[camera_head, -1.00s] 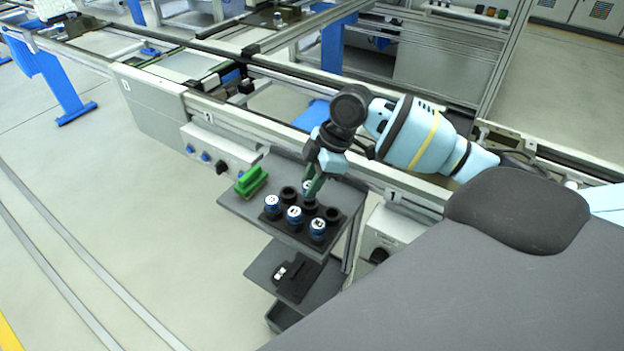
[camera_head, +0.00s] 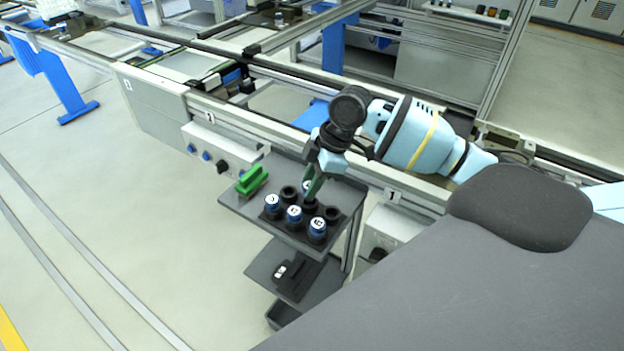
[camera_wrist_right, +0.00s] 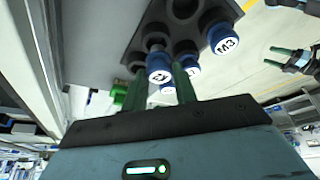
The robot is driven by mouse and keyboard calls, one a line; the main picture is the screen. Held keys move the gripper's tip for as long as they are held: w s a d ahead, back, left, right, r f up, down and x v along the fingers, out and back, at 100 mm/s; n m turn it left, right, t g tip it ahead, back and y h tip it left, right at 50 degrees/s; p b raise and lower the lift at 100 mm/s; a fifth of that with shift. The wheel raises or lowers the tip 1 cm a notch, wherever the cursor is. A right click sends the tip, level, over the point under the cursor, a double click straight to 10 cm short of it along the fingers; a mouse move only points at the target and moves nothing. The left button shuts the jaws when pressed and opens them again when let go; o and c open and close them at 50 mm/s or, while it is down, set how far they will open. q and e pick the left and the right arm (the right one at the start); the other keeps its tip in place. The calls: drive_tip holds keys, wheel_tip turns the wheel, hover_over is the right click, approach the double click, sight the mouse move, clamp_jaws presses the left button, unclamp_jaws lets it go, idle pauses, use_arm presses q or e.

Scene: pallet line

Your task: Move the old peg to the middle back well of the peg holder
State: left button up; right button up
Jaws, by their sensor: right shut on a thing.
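The dark peg holder (camera_head: 334,230) stands on a grey cart. Three blue pegs with white labelled tops fill its front row: left (camera_head: 272,204), middle (camera_head: 294,215) and right (camera_head: 317,228). The back row shows dark left (camera_head: 289,193) and right (camera_head: 332,214) wells. My right gripper (camera_head: 311,192) points down at the middle back well, shut on the old peg (camera_head: 306,185), whose pale top shows behind the fingers. In the right wrist view this blue peg (camera_wrist_right: 159,69) is between the green fingers. How deep it sits is hidden. My left gripper (camera_wrist_right: 286,58) shows open and empty there.
A green block (camera_head: 251,180) lies on the cart top left of the holder. A black item (camera_head: 296,278) lies on the lower shelf (camera_head: 262,268). The conveyor rail (camera_head: 260,128) runs close behind the cart. The floor to the left is clear.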

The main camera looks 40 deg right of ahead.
use_arm(q)
drive_tip(key=shift+r, duration=0.1)
use_arm(e)
drive_tip(key=shift+f, duration=0.95)
idle(1.0)
use_arm(q)
drive_tip(key=shift+w+r, duration=0.15)
drive_tip(key=shift+w, duration=0.05)
use_arm(e)
drive_tip(key=shift+f, duration=0.25)
idle(0.3)
drive_tip(key=o, duration=1.5)
drive_tip(key=shift+c, duration=0.2)
drive_tip(key=shift+r+p, duration=1.25)
drive_tip(key=shift+r, duration=2.25)
use_arm(q)
drive_tip(key=shift+t, duration=0.6)
drive_tip(key=w+r, duration=0.1)
drive_tip(key=r, duration=0.1)
drive_tip(key=w+r, duration=0.2)
drive_tip(key=shift+w, duration=0.15)
